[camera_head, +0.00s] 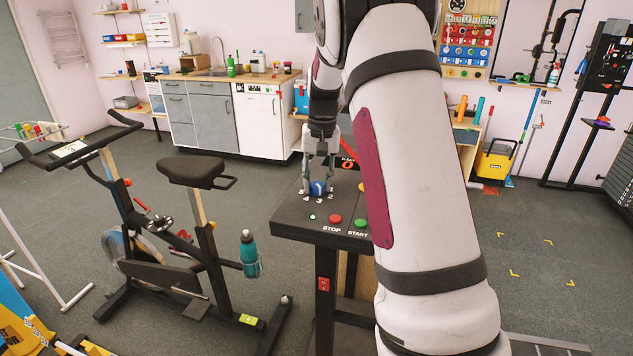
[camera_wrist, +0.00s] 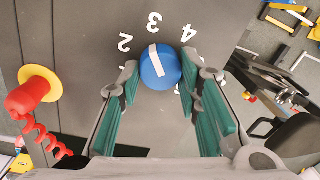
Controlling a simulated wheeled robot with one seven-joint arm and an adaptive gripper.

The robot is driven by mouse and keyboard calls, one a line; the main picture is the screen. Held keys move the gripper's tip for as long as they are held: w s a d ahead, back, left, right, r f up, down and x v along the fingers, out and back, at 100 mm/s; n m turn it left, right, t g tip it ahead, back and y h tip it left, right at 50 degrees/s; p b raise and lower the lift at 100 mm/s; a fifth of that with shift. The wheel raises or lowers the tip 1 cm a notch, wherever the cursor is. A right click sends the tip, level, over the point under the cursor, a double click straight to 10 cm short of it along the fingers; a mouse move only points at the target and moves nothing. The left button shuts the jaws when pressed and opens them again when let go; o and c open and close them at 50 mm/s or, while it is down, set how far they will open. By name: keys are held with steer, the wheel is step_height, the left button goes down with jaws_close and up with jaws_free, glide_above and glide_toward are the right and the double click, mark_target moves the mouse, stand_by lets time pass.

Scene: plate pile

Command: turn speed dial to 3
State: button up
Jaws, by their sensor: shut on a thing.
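The speed dial is a round blue knob with a white pointer line, on the dark console (camera_head: 290,222). It shows in the head view (camera_head: 318,188) and near the top middle of the wrist view (camera_wrist: 160,66). White numerals 2, 3 and 4 curve around it. The pointer's upper end points close to the 3 (camera_wrist: 154,22), leaning slightly toward the 2 (camera_wrist: 124,43). My gripper (camera_head: 318,184) reaches down onto the dial from above. In the wrist view its teal-padded fingers (camera_wrist: 160,76) are on either side of the knob, shut on it. Other numerals are partly hidden.
A red STOP button (camera_head: 335,219) and a green START button (camera_head: 361,223) are at the console's front. A red knob on a yellow base (camera_wrist: 33,90) with a coiled cord stands beside the dial. An exercise bike (camera_head: 190,172) stands to the left.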

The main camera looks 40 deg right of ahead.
mark_target(321, 184)
steer(key=shift+m, duration=1.2)
steer(key=o, duration=1.1)
steer(key=shift+o, duration=0.2)
steer(key=shift+r, duration=0.1)
step_height(321, 184, up, 12)
steer(key=shift+s+d, duration=0.25)
steer(key=shift+s, duration=0.05)
